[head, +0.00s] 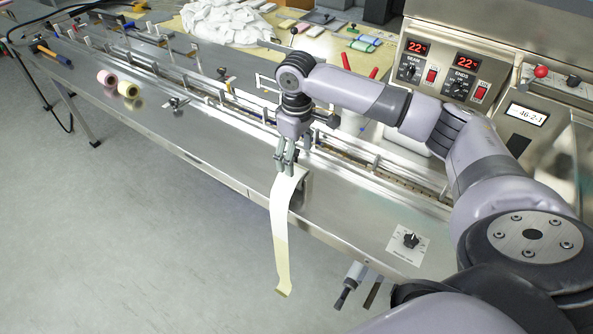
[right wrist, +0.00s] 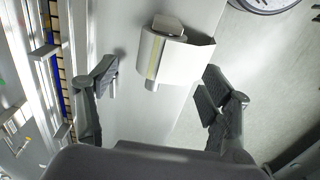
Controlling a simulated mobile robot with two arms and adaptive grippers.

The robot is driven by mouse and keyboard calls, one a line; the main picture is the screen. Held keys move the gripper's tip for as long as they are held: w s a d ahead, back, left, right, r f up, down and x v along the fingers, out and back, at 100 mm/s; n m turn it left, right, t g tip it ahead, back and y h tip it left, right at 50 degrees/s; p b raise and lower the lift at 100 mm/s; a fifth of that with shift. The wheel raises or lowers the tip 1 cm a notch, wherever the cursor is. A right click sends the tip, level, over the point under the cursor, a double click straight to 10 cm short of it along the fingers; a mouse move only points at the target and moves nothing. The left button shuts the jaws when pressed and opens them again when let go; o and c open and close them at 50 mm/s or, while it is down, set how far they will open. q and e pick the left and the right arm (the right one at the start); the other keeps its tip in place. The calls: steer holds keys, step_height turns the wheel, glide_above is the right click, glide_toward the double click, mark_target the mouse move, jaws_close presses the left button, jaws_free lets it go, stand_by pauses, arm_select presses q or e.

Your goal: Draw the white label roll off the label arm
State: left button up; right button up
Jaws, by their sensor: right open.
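The white label roll (right wrist: 172,58) sits on the label arm, with a grey stub (right wrist: 152,86) of the arm showing at its end in the right wrist view. In the head view, the roll's pale strip (head: 281,235) hangs over the table's front edge towards the floor. My right gripper (head: 286,163) is just above the roll in the head view, partly hiding it. In the right wrist view, my right gripper (right wrist: 160,86) is open, with its fingers apart on either side of the roll and not touching it. My left gripper is not in view.
A long steel conveyor table (head: 200,137) runs to the back left, with a guide rail behind the roll. A pink roll (head: 107,78) and a yellow roll (head: 128,89) stand further left. A knob plate (head: 409,243) is at right. Open floor lies in front.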

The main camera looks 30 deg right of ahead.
mark_target(296, 168)
step_height(296, 168, down, 8)
steer(key=shift+r+p, duration=0.15)
steer(key=shift+p, duration=0.2)
steer(key=c, duration=1.3)
steer(key=shift+o, duration=0.2)
steer(key=shift+r+p, duration=0.25)
steer(key=shift+p, duration=0.5)
stand_by(0.4)
steer(key=shift+w+a+b, duration=0.1)
steer(key=shift+w+a, duration=0.2)
steer(key=shift+w, duration=0.45)
steer(key=shift+w+a+b, duration=0.1)
steer(key=shift+w+a, duration=0.25)
steer(key=shift+w, duration=0.35)
steer(key=shift+w+a+b, duration=0.1)
steer(key=shift+w+a, duration=0.2)
steer(key=shift+w, duration=0.45)
